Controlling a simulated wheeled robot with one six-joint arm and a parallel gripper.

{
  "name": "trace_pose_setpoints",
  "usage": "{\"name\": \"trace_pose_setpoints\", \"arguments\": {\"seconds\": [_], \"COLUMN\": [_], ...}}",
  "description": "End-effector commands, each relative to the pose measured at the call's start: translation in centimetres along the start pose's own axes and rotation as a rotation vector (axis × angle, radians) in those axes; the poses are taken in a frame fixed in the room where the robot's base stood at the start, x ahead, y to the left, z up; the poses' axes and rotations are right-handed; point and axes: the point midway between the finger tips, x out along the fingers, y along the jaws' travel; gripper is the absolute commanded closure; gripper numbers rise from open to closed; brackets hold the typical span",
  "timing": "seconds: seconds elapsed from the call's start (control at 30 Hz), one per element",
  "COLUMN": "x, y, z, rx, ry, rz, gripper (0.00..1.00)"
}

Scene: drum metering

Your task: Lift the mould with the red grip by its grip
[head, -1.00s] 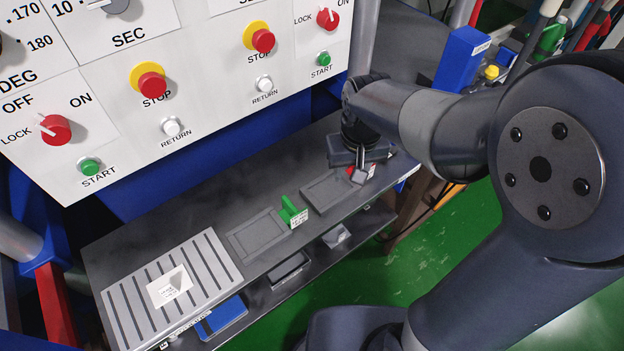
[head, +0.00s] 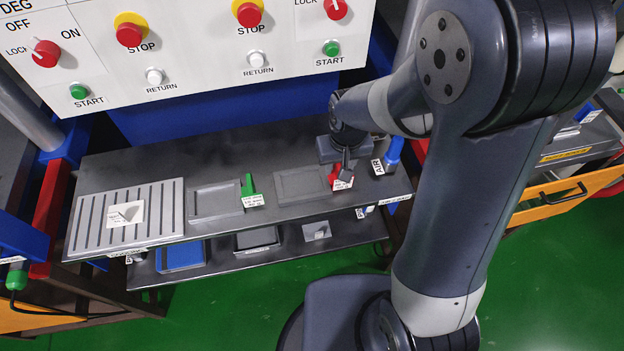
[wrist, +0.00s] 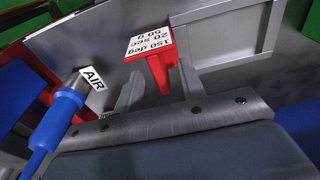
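The mould with the red grip (head: 298,184) is a flat grey rectangular plate on the dark bench, right of the green-gripped one. Its upright red grip (head: 333,177) stands at the plate's right end and is partly hidden by my gripper. In the wrist view the red grip (wrist: 160,70) carries a white label reading 150 deg, 20 sec, 50 g; the grey plate (wrist: 228,60) lies to its right. My gripper (wrist: 162,78) is open, its two fingers apart on either side of the red grip. In the head view my gripper (head: 346,168) is low over the bench there.
A mould with a green grip (head: 249,187) lies to the left, then a slotted grey plate (head: 160,205). A blue AIR fitting (head: 393,152) stands close right of my gripper. The white control panel (head: 200,50) rises behind. A lower shelf (head: 205,265) holds trays.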

Motion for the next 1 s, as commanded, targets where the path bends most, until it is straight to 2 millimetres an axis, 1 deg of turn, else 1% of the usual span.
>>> {"name": "trace_pose_setpoints", "arguments": {"seconds": [0.03,0.1,0.2,0.43,0.47,0.9,1.0], "x": [0.6,1.2,1.7,1.8,1.8,1.7,1.7], "y": [0.0,0.0,0.0,0.0,0.0,0.0,0.0], "z": [0.0,0.0,0.0,-0.1,-0.1,-0.1,-0.1], "rx": [0.000,0.000,0.000,0.000,0.000,0.000,0.000], "ry": [-0.003,-0.002,0.000,0.001,0.001,0.002,0.002], "rz": [0.000,0.000,0.000,0.000,0.000,0.000,0.000], "gripper": [0.62,0.62,0.62,0.62,0.63,0.99,1.00]}}
